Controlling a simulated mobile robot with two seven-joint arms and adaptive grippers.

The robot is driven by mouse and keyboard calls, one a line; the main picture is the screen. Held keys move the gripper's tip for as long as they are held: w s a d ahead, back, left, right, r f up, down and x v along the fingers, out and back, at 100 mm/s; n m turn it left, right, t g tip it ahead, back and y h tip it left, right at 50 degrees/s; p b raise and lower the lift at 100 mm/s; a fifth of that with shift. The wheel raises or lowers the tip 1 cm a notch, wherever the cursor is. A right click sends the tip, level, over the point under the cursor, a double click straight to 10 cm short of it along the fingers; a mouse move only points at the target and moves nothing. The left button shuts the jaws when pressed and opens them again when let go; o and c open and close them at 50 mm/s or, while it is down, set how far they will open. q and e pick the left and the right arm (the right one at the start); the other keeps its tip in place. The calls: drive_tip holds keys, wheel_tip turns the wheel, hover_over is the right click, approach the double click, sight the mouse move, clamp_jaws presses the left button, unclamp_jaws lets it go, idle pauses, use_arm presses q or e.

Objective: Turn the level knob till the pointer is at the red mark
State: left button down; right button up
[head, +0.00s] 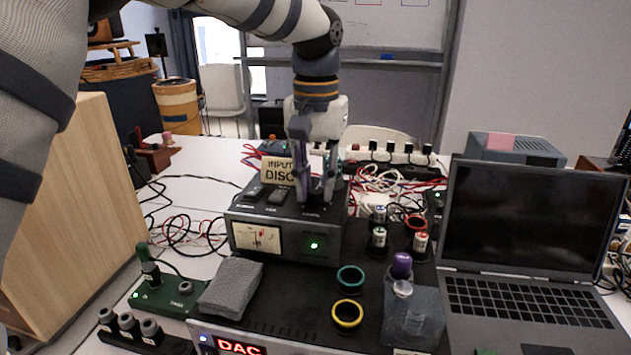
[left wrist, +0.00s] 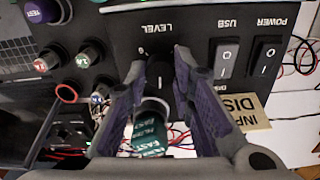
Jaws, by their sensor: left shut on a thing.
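The level knob (left wrist: 160,72) is a dark knob on the black top panel, beside the printed word LEVEL in the left wrist view. My left gripper (left wrist: 160,66) is shut on it, one purple-padded finger on each side. In the head view my left gripper (head: 317,192) points down onto the top of the black meter box (head: 290,222), and its fingers hide the knob. I cannot make out the pointer or the red mark in either view. My right gripper is not in view.
Two rocker switches (left wrist: 225,57) and an INPUT DISC card (head: 279,171) are beside the knob. A grey cloth (head: 231,287), a teal ring (head: 350,279), a yellow ring (head: 347,314) and several small jacks stand in front. An open laptop (head: 530,225) is at right. Loose cables lie behind.

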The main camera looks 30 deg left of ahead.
sight(316, 190)
use_arm(q)
drive_tip(key=m, duration=0.4)
drive_tip(key=shift+m, duration=2.2)
drive_tip(key=c, duration=1.4)
unclamp_jaws()
drive_tip(key=shift+o, duration=0.2)
wheel_tip(316, 190, up, 12)
